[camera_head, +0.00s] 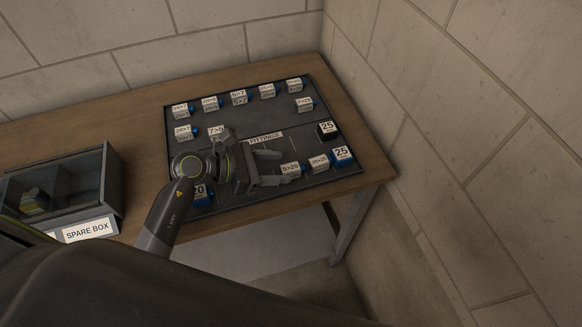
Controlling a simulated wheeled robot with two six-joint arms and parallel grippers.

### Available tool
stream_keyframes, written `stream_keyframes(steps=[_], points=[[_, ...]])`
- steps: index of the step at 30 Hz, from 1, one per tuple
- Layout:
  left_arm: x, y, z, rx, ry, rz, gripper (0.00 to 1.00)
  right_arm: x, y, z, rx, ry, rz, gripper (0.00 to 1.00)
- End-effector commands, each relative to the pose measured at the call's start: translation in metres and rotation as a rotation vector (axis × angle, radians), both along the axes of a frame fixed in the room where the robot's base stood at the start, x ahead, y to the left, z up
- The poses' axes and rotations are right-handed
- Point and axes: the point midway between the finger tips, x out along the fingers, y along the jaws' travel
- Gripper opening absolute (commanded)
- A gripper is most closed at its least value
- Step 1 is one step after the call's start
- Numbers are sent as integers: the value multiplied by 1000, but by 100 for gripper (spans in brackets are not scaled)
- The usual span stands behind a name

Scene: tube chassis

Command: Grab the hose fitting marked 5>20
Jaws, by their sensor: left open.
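The hose fitting marked 5>20 (290,169) stands on the front part of the dark fittings board, with a white label and a bit of blue at its right side. My left gripper (272,168) is just left of it, with its fingers open and pointing right. One finger lies close to the fitting's left side; I cannot tell whether they touch. My left arm and hand hide part of the board to the left. My right gripper is out of view.
The fittings board (330,107) holds several labelled fittings in rows. The spare box (113,190) is at left; walls close the back and right.

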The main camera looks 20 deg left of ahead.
Motion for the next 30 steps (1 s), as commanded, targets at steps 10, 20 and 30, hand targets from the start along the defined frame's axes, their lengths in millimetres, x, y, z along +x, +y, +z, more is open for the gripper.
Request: stream_keyframes(steps=[10,20,30], points=[[16,-33,-12,-4,1,0,53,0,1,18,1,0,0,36],[18,-35,-15,-1,0,0,48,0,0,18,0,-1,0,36],[18,-35,-15,-1,0,0,4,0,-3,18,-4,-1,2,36]])
